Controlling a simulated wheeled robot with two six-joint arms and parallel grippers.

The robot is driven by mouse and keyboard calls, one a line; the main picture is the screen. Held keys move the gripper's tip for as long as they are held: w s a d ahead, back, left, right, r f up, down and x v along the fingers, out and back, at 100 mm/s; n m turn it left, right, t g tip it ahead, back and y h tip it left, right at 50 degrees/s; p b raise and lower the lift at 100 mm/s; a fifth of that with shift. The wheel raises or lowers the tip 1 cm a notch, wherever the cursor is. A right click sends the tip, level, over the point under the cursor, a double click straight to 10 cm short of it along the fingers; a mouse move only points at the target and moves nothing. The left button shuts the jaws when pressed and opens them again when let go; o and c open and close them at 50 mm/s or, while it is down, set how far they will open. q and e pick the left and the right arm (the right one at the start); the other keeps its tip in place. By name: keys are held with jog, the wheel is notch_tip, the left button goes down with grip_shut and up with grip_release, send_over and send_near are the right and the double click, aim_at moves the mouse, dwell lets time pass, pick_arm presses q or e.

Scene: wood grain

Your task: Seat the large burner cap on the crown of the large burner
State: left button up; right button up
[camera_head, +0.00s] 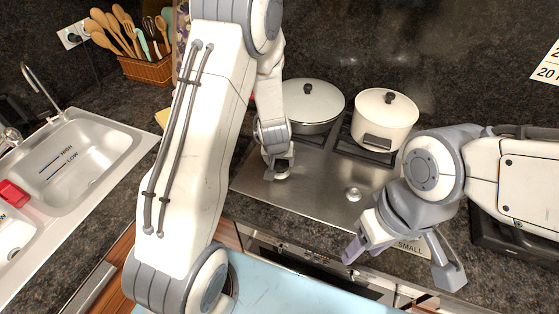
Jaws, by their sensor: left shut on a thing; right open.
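My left gripper (280,170) reaches down over the left front part of the steel hob (318,200). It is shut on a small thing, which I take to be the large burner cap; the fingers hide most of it. A pale round burner part shows right below the fingertips, and I cannot tell whether the cap touches it. Another round burner (353,194) stands bare to the right on the hob. My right gripper (401,264) is open and empty in front of the hob, by a label reading SMALL (411,246).
A lidded pan (312,102) and a lidded cream pot (384,120) stand on grates at the back of the hob. A sink (75,160) is at the left. A basket of utensils (146,70) stands behind. A pale blue surface (290,296) lies in front.

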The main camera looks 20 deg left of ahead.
pick_arm(q)
jog(key=shift+f+b, duration=0.55)
jog(key=shift+f, duration=0.15)
dwell(0.5)
jog(key=o, duration=1.3)
jog(key=shift+p+v, duration=2.55)
jog(key=shift+v, duration=2.7)
